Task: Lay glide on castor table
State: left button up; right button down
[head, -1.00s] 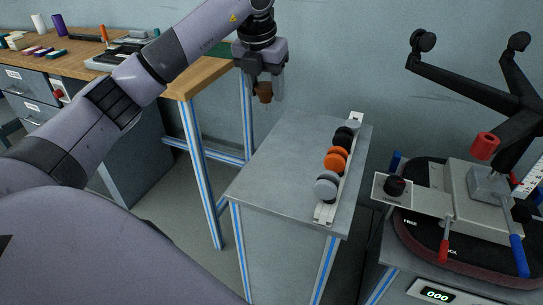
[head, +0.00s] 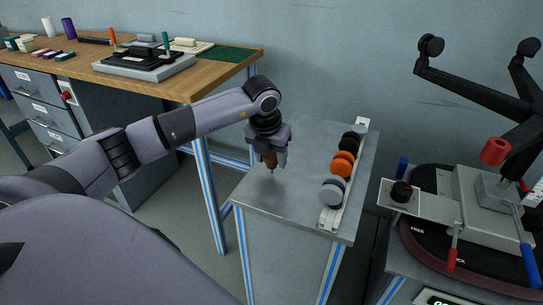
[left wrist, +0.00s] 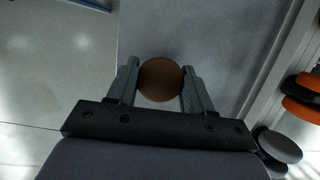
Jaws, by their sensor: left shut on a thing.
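The glide is a brown round piece (head: 270,160) with a thin pin pointing down. My left gripper (head: 273,158) is shut on it and holds it upright over the left part of the grey castor table (head: 290,198). In the left wrist view the glide is a brown disc (left wrist: 160,79) between the two fingers (left wrist: 161,88), with the grey tabletop (left wrist: 225,45) below. The pin tip looks close to the tabletop; I cannot tell whether it touches. My right gripper is not in view.
A white rail (head: 335,213) along the table's right side holds grey, orange (head: 341,164) and black castors. The tabletop's left half is clear. A test rig (head: 470,205) with a black chair base stands right. A wooden workbench (head: 190,84) is behind left.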

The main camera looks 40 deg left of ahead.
pick_arm(q)
jog(key=shift+f, duration=0.2)
jog(key=o, duration=1)
jog(key=shift+c, duration=0.2)
jog(key=shift+r, duration=0.6)
jog(key=v, duration=1.1)
jog(key=shift+s, duration=0.1)
